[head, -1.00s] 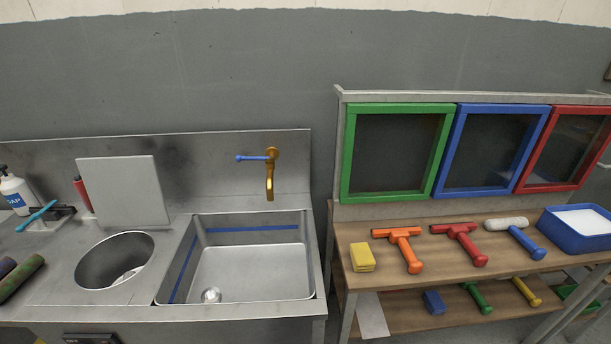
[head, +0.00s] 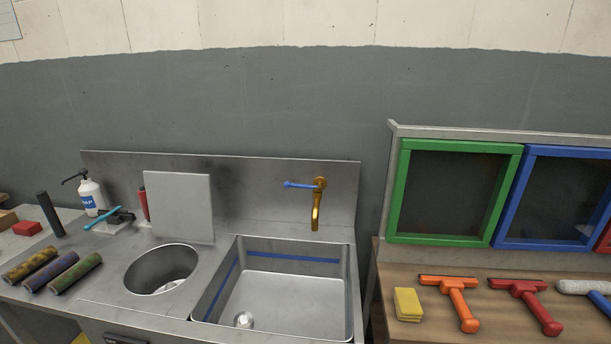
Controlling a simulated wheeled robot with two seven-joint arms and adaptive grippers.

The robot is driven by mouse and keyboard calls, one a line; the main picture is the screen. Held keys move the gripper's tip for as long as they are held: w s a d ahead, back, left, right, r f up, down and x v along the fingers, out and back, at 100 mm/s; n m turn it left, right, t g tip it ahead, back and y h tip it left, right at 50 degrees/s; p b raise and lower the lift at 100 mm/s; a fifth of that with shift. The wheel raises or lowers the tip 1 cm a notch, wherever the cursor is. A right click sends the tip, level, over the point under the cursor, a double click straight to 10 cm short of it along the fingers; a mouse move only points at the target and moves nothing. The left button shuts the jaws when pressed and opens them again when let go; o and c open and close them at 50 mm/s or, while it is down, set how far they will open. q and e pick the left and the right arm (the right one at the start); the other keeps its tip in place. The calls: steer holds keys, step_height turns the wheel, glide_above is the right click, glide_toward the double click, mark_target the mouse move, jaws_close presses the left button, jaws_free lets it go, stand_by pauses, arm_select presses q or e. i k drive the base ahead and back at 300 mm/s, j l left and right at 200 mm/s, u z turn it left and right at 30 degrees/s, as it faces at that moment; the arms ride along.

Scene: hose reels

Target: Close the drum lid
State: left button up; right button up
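The drum is a round metal opening (head: 161,270) set into the steel counter, left of the sink. Something pale lies inside it. Its lid seems to be the square grey metal plate (head: 178,207) standing upright behind the opening, so the drum is open. Neither of my grippers shows in the head view.
Right of the drum is a steel sink (head: 284,299) with a brass tap (head: 317,205). Several patterned rolls (head: 53,272) lie left of it. A soap bottle (head: 90,195), turquoise brush (head: 103,217) and red-handled tool (head: 143,203) stand behind. A wooden bench (head: 440,262) is right.

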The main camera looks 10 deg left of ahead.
mark_target(181, 204)
steer(key=u, duration=1.6)
steer(key=j+u, duration=0.1)
steer(key=k+j, duration=0.05)
